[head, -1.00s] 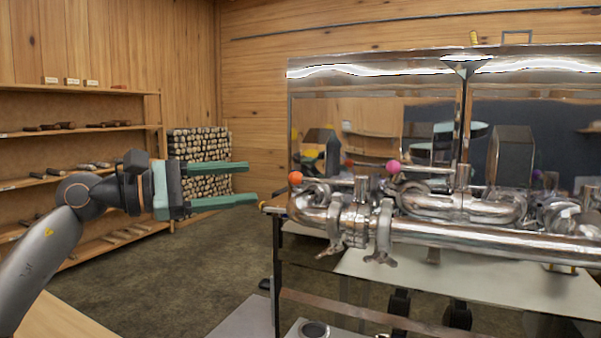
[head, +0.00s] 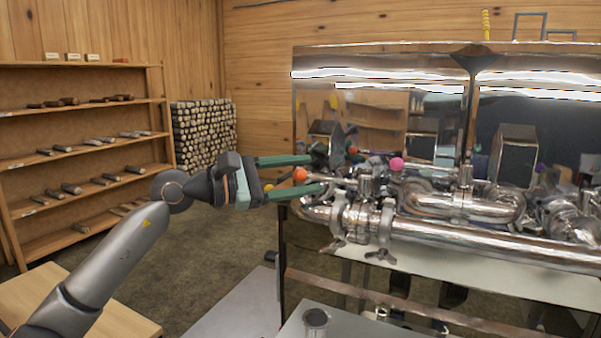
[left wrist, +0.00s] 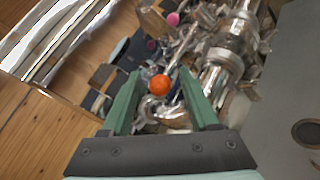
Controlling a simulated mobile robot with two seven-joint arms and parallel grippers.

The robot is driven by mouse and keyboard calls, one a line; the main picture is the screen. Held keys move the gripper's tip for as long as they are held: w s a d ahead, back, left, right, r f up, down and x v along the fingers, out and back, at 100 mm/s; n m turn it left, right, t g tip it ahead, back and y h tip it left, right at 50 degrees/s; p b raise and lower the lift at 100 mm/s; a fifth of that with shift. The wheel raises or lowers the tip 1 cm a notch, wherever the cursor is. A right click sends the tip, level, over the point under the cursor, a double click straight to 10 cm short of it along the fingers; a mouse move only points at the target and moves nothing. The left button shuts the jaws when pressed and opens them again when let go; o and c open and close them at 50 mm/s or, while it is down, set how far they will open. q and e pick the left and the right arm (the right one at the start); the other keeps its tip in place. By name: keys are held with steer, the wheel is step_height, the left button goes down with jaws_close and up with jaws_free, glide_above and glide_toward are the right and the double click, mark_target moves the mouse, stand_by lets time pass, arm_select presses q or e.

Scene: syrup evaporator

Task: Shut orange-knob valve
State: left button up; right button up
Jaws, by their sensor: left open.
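The orange knob (head: 299,174) is a small ball on the end of a valve lever at the left end of the shiny steel pipework (head: 440,228). My left gripper (head: 314,174) has green fingers. It is open, with one finger above and one below the orange knob in the head view. In the left wrist view the orange knob (left wrist: 159,85) shows between the two open fingers (left wrist: 165,85), apart from both. The lever behind the knob is partly hidden by the gripper. My right gripper is not in view.
A pink knob (head: 396,164) stands to the right on the same pipework. The tall steel evaporator pan (head: 380,66) rises behind. Wooden shelves (head: 80,152) and stacked logs (head: 203,133) stand at the left.

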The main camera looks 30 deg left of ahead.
arm_select(q)
steer(key=shift+c, duration=0.2)
steer(key=c, duration=0.9)
steer(key=shift+r, duration=0.1)
jaws_close()
steer(key=shift+a+r, duration=0.1)
steer(key=shift+r, duration=0.05)
